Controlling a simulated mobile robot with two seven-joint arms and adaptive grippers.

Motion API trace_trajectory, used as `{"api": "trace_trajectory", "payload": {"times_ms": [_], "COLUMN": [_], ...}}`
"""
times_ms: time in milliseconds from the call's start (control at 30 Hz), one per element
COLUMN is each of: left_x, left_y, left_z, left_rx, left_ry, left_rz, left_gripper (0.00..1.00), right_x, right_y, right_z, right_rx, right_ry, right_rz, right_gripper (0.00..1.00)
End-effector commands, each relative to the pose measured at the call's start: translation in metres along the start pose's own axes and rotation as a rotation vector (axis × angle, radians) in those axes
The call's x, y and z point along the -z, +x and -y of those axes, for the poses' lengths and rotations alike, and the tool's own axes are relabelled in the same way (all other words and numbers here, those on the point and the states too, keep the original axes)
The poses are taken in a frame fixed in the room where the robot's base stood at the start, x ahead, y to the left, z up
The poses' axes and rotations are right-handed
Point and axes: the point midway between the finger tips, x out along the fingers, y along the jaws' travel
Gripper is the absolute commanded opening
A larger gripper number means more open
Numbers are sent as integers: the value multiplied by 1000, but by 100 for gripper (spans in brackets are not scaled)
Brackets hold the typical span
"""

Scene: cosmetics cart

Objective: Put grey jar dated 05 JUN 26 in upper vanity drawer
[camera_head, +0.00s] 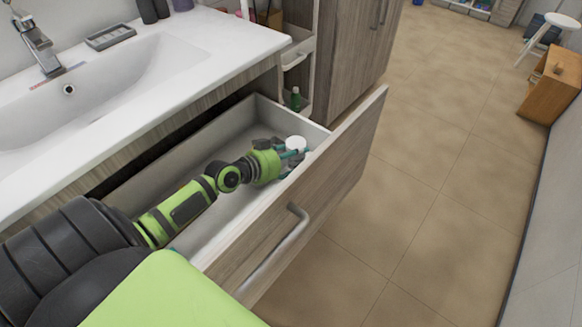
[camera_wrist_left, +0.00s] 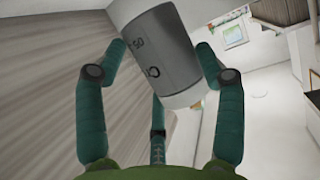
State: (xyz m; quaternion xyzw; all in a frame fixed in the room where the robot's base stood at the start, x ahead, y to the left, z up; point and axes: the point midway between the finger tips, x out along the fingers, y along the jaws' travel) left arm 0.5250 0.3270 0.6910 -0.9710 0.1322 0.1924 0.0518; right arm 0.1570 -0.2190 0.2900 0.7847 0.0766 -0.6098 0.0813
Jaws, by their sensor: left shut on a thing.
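My left gripper (camera_head: 288,156) is shut on a grey jar with a white lid (camera_head: 296,143). It holds the jar inside the open upper vanity drawer (camera_head: 318,180), near the drawer's far right end. Whether the jar touches the drawer floor cannot be told. In the left wrist view the grey jar (camera_wrist_left: 160,48) sits tilted between the teal fingers. Dark print shows on its side, but the full date cannot be read. My right gripper is not in view.
The sink counter (camera_head: 225,40) overhangs the drawer's back. A narrow white cart (camera_head: 296,58) with a green bottle (camera_head: 295,98) stands just beyond the drawer. The drawer front has a metal handle (camera_head: 285,245).

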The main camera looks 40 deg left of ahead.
Motion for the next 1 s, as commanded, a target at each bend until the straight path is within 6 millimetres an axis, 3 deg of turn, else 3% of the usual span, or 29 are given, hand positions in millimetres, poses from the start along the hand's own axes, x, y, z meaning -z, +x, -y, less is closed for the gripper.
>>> {"api": "trace_trajectory", "payload": {"times_ms": [200, 433, 600, 800, 1000], "left_x": [-22, -45, -61, -62, -63], "left_y": [-9, -1, 6, 6, 6], "left_z": [-28, -32, -33, -32, -33], "left_rx": [2, 2, 2, 3, 2], "left_ry": [0, 1, 1, 3, 2], "left_rz": [-2, -1, -2, -3, -2], "left_gripper": [33, 33, 33, 33, 33], "right_x": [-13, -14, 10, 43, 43], "right_y": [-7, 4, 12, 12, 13], "right_z": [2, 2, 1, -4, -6], "right_rx": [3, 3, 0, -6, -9], "right_ry": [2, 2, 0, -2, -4], "right_rz": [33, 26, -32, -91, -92], "right_gripper": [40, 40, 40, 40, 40]}}
